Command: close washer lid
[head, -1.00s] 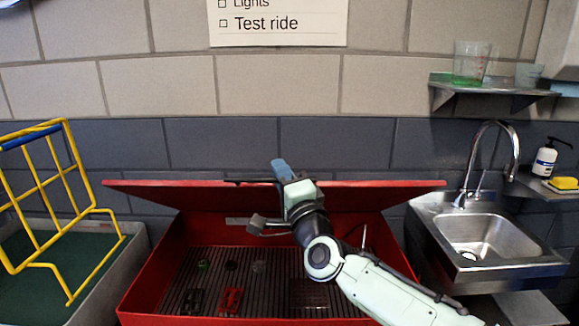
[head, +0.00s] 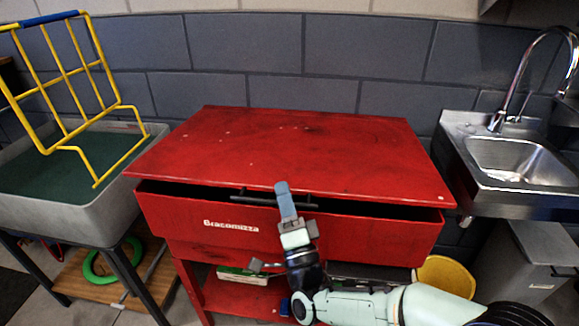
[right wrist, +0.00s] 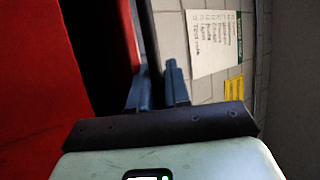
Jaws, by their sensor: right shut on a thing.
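The red washer lid (head: 300,145) slants down over the red washer tub (head: 330,238) and is nearly down. A dark gap shows between its front edge and the tub's front wall. A black handle bar (head: 245,198) runs along the lid's front edge. My right gripper (head: 283,190) is at the middle of that edge, shut on the handle. In the right wrist view its blue fingers (right wrist: 157,75) pinch the dark bar, with red lid surface (right wrist: 35,80) at the left. The tub's inside is hidden by the lid. My left gripper is not in view.
A steel sink (head: 520,160) stands close on the right. A grey basin (head: 50,205) with a yellow rack (head: 75,95) stands on the left. A shelf (head: 240,294) under the washer holds a box, and a yellow bucket (head: 445,275) is below right.

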